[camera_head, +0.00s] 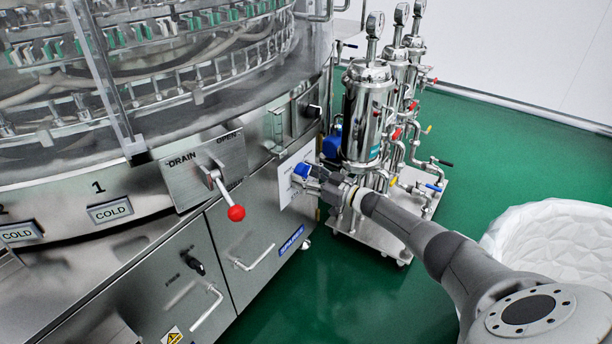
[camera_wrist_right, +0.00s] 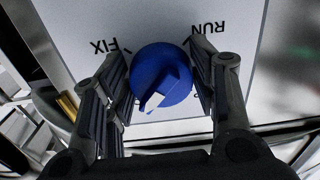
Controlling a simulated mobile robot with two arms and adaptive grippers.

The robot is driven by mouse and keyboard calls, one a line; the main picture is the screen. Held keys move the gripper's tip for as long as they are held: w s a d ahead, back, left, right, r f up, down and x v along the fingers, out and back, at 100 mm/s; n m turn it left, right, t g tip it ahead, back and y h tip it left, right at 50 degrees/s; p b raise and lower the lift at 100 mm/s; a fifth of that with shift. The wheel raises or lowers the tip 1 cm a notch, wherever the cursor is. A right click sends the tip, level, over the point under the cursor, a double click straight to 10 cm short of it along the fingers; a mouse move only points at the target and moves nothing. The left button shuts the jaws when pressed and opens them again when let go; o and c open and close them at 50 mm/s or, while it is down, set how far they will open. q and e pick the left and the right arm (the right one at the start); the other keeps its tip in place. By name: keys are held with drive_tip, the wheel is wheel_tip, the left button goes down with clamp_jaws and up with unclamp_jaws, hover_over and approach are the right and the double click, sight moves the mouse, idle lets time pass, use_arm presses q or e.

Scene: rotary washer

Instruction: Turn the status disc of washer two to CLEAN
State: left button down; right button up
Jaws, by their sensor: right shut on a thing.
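The blue status disc (camera_wrist_right: 150,72) is round, with a white pointer-like mark on its face, and sits on a pale panel (camera_wrist_right: 110,20). The panel reads FIX at left and RUN at right, upside down in the wrist view; other lettering is mostly hidden. The white mark reaches toward the lower left of the wrist view. My right gripper (camera_wrist_right: 160,95) is shut on the disc, one finger on each side. In the head view the gripper (camera_head: 325,183) meets the blue disc (camera_head: 302,170) at the machine's right side. My left gripper is out of view.
A DRAIN/OPEN lever with a red ball (camera_head: 236,213) sticks out left of the disc. Steel filter vessels (camera_head: 368,110) on a cart stand close behind the right gripper. A white lined bin (camera_head: 555,240) is at right. Green floor is open between.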

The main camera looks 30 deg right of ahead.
drive_tip(key=shift+m, duration=0.3)
drive_tip(key=o, duration=1)
drive_tip(key=v, duration=1.2)
drive_tip(key=shift+f, duration=0.1)
